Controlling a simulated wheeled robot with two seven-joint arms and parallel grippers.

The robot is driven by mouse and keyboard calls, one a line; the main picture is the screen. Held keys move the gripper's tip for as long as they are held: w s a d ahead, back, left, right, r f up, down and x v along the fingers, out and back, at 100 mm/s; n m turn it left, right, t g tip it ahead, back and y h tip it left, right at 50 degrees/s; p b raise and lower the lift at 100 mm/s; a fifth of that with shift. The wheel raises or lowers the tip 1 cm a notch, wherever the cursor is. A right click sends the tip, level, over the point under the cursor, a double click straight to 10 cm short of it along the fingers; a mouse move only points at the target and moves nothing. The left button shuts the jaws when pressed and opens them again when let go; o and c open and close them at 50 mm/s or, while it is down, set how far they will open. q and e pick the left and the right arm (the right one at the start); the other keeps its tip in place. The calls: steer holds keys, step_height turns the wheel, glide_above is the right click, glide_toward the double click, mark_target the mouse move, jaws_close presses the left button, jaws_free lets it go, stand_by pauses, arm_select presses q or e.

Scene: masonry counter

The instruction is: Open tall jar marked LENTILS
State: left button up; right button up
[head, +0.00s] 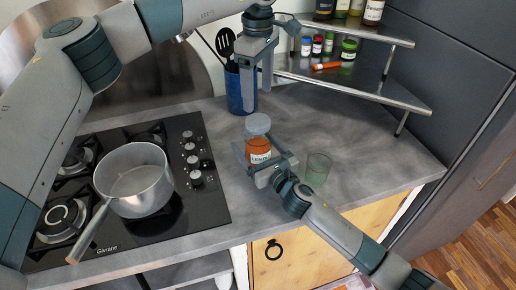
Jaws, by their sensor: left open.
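The tall jar marked LENTILS (258,146) stands upright on the grey counter, with orange contents, a white label and a pale grey-blue lid (258,124) on top. My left gripper (256,108) is open and empty, pointing down above the lid, apart from it. My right gripper (259,142) comes in from the lower right, with its fingers on either side of the jar's body. Whether those fingers press on the jar is hard to tell. The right gripper hides the jar's lower part.
A greenish glass (318,170) stands close to the right of my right gripper. A blue utensil holder (236,92) stands behind the jar. A saucepan (134,180) sits on the black hob (215,205) at left. A metal shelf (400,98) with small jars is at back right.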

steer(key=shift+w+a, duration=0.3)
steer(key=shift+w, duration=0.15)
steer(key=shift+c, duration=0.6)
jaws_close()
arm_select(q)
steer(key=m, duration=0.9)
steer(key=shift+m, duration=0.4)
steer(key=m, duration=0.8)
